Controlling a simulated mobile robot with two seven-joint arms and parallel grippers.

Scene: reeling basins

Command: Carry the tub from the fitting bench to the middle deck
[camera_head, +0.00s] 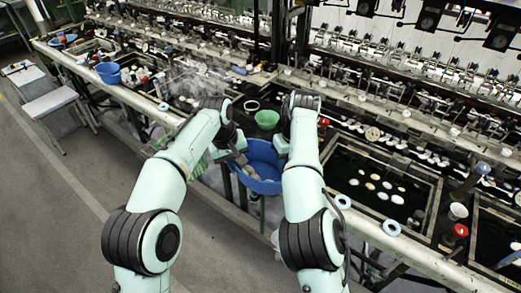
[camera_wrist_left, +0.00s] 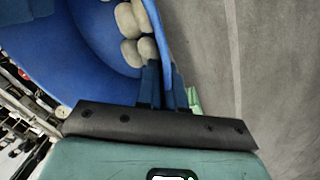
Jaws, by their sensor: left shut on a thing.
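The blue tub (camera_head: 264,178) hangs between my two arms, in front of the basin line's near edge. Several pale rounded pieces lie inside it. In the left wrist view the blue tub (camera_wrist_left: 75,45) fills the upper left, and its wall runs between the fingers of my left gripper (camera_wrist_left: 165,88). My left gripper (camera_head: 242,168) is shut on the tub's rim at its left side. My right gripper (camera_head: 283,146) is at the tub's right rim, but its fingers are mostly hidden. I cannot tell which deck is the middle one or pick out the fitting bench.
A green bowl (camera_head: 267,118) stands on the deck just behind the tub. Dark water basins (camera_head: 385,180) with pale pieces lie to the right. Another blue tub (camera_head: 109,73) stands at the left. A pale stool (camera_head: 50,103) is on the floor, which is otherwise open at the lower left.

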